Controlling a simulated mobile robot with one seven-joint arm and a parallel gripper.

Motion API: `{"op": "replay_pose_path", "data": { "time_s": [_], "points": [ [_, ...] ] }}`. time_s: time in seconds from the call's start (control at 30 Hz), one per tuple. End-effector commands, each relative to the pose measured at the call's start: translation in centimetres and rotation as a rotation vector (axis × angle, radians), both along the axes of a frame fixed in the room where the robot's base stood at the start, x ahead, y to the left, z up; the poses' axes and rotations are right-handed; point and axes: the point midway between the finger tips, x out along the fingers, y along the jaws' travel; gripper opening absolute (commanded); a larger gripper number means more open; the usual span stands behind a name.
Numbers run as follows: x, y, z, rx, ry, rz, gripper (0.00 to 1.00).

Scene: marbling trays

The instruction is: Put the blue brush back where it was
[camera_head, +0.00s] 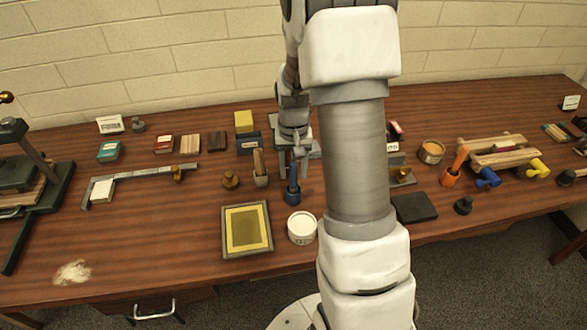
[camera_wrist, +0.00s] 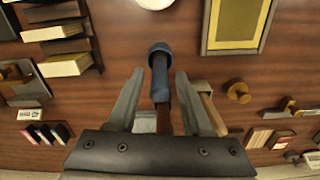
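My gripper (camera_head: 292,165) is around the brush. In the wrist view, its two fingers (camera_wrist: 161,85) stand apart on either side of the brush, with a gap visible on each side. Part of the brush's brown end is hidden by my gripper's body.
A wooden-handled tool in a pale holder (camera_head: 261,178) stands close left. A white tub (camera_head: 302,228) and a yellow framed tray (camera_head: 247,230) are in front. Bare table lies left of the tray.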

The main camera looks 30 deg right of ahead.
Motion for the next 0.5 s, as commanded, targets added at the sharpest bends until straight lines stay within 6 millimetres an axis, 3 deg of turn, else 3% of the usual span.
{"op": "replay_pose_path", "data": {
  "time_s": [0.33,0.5],
  "points": [
    [0.0,0.0,0.3,0.0,0.0,0.0,0.55],
    [0.1,0.0,2.2,-0.001,-0.005,0.0,0.55]
  ]
}}
